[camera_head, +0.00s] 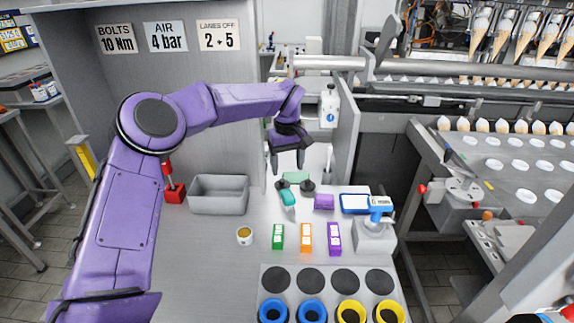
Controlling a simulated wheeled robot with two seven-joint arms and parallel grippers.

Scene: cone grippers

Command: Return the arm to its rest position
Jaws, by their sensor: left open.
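My left arm (128,215) is purple and comes in from the left, bent at the elbow and stretched across the workbench. My left gripper (287,168) hangs down from its wrist, dark and open with nothing between its fingers. It is above the back of the bench, over a green piece (297,177) and a teal-handled item (288,198). Whether the fingers touch anything cannot be told. My right gripper is not in view.
A grey bin (219,207) and a red-handled switch (174,191) stand left of the gripper. Blue (273,313) and yellow (351,313) rings line the front. A cone conveyor (510,160) runs at right.

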